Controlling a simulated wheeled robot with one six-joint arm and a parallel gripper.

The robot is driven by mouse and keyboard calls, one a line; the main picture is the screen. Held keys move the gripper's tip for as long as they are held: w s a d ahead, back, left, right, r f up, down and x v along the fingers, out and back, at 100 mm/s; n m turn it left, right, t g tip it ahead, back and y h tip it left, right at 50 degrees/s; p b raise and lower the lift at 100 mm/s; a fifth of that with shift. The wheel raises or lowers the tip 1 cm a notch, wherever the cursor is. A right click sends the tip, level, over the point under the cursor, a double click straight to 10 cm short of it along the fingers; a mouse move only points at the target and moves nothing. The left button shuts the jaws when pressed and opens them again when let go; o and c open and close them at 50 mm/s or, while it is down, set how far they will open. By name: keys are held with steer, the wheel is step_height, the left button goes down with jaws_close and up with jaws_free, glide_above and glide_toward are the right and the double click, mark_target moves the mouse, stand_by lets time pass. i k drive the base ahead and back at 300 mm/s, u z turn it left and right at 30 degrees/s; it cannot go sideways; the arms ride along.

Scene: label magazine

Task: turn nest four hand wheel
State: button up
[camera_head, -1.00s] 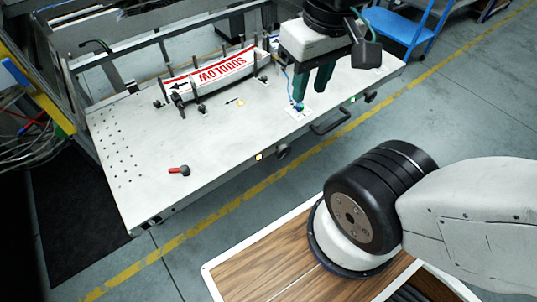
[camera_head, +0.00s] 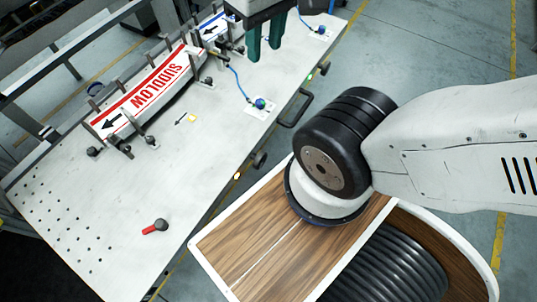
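My gripper (camera_head: 265,45) shows at the top of the head view, with two dark green fingers pointing down. A gap shows between the fingers and nothing is seen in it. It hangs over the far part of the pale bench, beyond the nearer blue knob. Dark round knobs that look like hand wheels sit on the bench's front edge: one nearer (camera_head: 260,160) and one farther (camera_head: 326,68). My gripper is apart from both. No nest number is readable, so I cannot tell which wheel belongs to nest four.
A red-and-white SUDDLOW label pack (camera_head: 150,88) stands between posts on the bench (camera_head: 110,190). A blue knob (camera_head: 260,103) with a cable, a dark bar handle (camera_head: 295,108) and a red-handled lever (camera_head: 155,227) are nearby. The front edge has an orange lamp (camera_head: 237,176) and green lamp (camera_head: 310,75).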

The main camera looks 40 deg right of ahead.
mark_target(260, 159)
steer(key=z, duration=1)
steer(key=k, duration=1.3)
steer(key=u, duration=1.45)
steer(key=i, duration=0.5)
steer(key=z, duration=0.1)
